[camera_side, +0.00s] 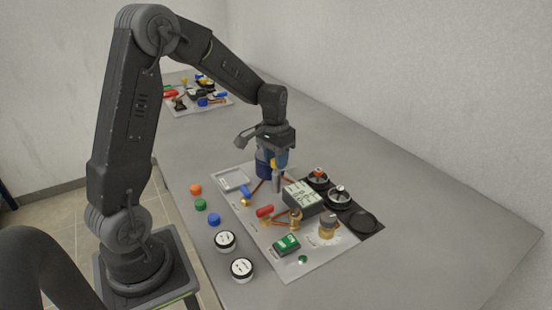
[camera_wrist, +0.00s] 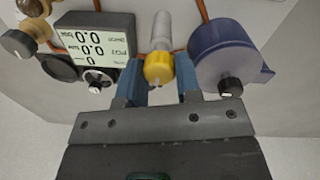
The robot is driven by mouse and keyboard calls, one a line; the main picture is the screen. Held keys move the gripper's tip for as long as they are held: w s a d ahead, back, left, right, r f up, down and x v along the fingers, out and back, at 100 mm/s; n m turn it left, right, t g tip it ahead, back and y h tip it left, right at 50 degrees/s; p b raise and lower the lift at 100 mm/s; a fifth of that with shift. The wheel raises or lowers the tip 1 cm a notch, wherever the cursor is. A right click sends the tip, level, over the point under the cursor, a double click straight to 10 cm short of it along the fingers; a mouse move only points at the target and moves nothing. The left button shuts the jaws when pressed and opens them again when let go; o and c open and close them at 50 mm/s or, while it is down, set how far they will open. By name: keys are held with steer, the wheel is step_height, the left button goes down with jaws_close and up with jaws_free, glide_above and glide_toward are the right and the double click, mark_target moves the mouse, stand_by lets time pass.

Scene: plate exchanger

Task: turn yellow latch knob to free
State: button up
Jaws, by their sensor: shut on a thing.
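The yellow latch knob (camera_wrist: 158,68) sits at the end of a pale cylinder in the wrist view, between my gripper's two blue fingers. My gripper (camera_wrist: 161,84) is shut on the knob. In the side view my gripper (camera_side: 277,172) points down at the far part of the panel, and a bit of the yellow knob (camera_side: 273,163) shows beside the fingers. The fingers hide part of the knob's sides. I cannot tell the knob's turn angle.
A blue round housing (camera_wrist: 222,55) with a black knob is close on the right in the wrist view. A grey display box (camera_side: 303,196) with a readout stands near my gripper. The panel (camera_side: 290,265) also bears valves and a green switch (camera_side: 286,244). Loose caps lie left of it.

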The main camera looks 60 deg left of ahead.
steer(key=shift+m, duration=0.6)
steer(key=o, duration=0.9)
steer(key=shift+r, duration=0.15)
steer(key=r, duration=1.3)
steer(key=shift+a+r, duration=0.3)
